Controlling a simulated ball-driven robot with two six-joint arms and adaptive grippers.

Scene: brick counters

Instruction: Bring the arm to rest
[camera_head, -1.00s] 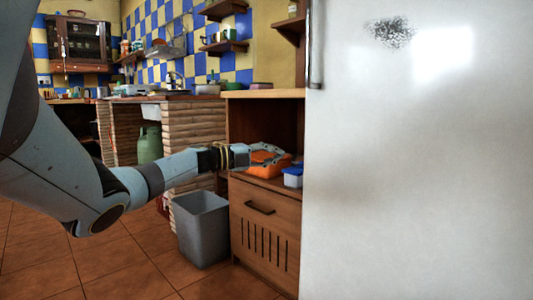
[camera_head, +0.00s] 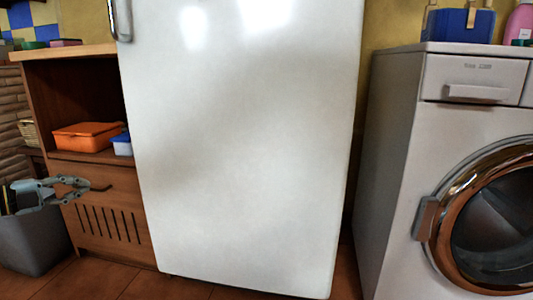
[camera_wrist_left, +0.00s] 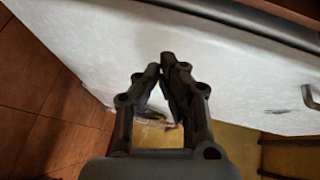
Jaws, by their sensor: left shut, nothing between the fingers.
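My left gripper (camera_head: 82,187) shows at the left edge of the head view, in front of the drawer of a wooden cabinet (camera_head: 125,184). It is shut and empty. In the left wrist view its two fingers (camera_wrist_left: 163,66) come together at the tips. Most of the left arm is outside the head view. My right gripper is in neither view.
An orange box (camera_head: 87,137) and a small blue-lidded box (camera_head: 122,145) sit on the cabinet shelf. A grey bin (camera_head: 33,243) stands below the gripper. A white fridge (camera_head: 245,150) is to the right, then a washing machine (camera_head: 400,170).

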